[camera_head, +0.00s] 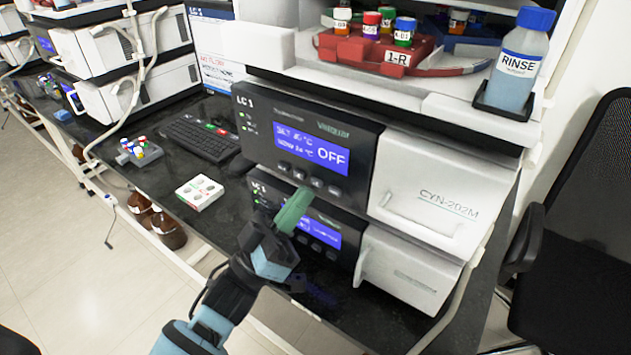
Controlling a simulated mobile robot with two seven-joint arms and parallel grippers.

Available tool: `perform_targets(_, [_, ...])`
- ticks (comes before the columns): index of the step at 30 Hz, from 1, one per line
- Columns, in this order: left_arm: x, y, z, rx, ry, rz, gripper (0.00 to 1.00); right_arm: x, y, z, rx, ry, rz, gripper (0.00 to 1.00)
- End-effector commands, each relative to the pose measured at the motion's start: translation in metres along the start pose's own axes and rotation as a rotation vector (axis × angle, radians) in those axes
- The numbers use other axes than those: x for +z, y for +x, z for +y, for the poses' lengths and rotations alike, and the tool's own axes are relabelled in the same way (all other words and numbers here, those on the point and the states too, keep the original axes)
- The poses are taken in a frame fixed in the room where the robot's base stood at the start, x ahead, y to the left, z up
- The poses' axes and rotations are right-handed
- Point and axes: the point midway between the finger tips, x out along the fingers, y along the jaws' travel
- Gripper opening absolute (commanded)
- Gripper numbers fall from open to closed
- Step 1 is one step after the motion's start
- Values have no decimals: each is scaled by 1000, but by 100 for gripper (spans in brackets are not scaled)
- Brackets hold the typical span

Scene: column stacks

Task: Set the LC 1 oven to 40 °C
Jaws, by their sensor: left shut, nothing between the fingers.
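The LC 1 oven (353,120) is the upper dark-fronted unit, with "LC 1" at its top left. Its blue screen (312,148) shows two small lines of text, too blurred to read surely, and a large "OFF". A row of dark buttons (308,179) sits under the screen. My left gripper (303,195) is shut and empty, its green fingertips pointing up at the front just below these buttons. I cannot tell whether they touch the panel. The gripper hides part of the lower unit's front. My right gripper is not in view.
A lower unit with a blue screen (322,236) sits directly beneath. A keyboard (200,140) and a white box (199,192) lie on the dark bench to the left. A rinse bottle (517,65) and red vial rack (365,48) stand on top. A chair (590,180) is at right.

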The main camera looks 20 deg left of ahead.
Motion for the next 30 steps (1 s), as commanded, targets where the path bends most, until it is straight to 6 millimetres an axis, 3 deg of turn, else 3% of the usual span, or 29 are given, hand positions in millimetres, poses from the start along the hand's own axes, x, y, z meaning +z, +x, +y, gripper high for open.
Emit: perform_targets(30, [4, 6, -4, 0, 1, 0, 0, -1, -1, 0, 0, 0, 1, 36])
